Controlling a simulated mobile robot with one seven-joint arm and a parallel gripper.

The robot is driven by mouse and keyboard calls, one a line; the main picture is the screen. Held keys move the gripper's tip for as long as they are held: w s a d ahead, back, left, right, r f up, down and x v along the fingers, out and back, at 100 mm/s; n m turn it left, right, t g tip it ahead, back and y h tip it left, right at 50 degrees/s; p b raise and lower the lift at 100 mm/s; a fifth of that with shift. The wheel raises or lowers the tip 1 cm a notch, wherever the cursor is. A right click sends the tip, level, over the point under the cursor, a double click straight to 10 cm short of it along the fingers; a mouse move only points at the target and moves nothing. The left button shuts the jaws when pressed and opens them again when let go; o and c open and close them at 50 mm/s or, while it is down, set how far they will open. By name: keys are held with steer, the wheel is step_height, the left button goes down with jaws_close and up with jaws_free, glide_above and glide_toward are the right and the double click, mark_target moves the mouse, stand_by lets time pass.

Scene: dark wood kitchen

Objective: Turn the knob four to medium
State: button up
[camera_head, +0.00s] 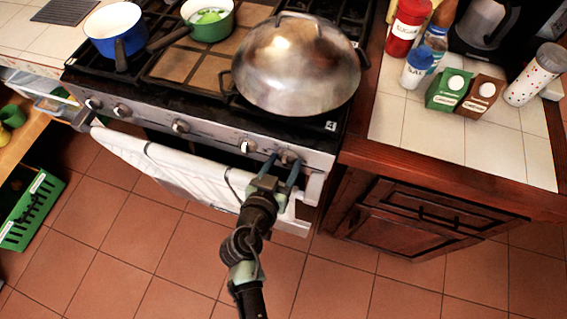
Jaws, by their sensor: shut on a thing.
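The stove front (205,132) carries a row of silver knobs. Knob four (288,157) is the rightmost knob, below a small label reading 4 (331,126) on the stove top. My gripper (282,161) is at this knob, with its two fingers on either side of it, and is shut on it. The fingers partly hide the knob, so its setting cannot be read. The other knobs, such as the one just to the left (248,146), are free.
A large domed steel lid (296,65) covers the right burner. A blue pot (117,30) and a green pot (210,20) stand further left. A white towel (170,165) hangs below the knobs.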

steer(key=shift+w+a+f+n+t+h+b, duration=0.15)
steer(key=shift+n+h+b, duration=1)
steer(key=shift+n+b, duration=0.75)
steer(key=shift+s+a+f+n+t+h+b, duration=0.1)
steer(key=shift+n+t+h+b, duration=0.1)
steer(key=shift+n+h+b, duration=1.6)
steer(key=shift+w+a+f+n+t+h+b, duration=0.15)
steer(key=shift+n+h+b, duration=0.3)
steer(key=shift+n+b, duration=1.45)
steer(key=shift+s+n+p, duration=0.1)
steer(key=shift+n+p, duration=0.55)
steer(key=shift+n, duration=0.25)
steer(key=o, duration=1.4)
steer(key=shift+c, duration=0.2)
steer(key=shift+d, duration=0.1)
steer(key=v, duration=1.3)
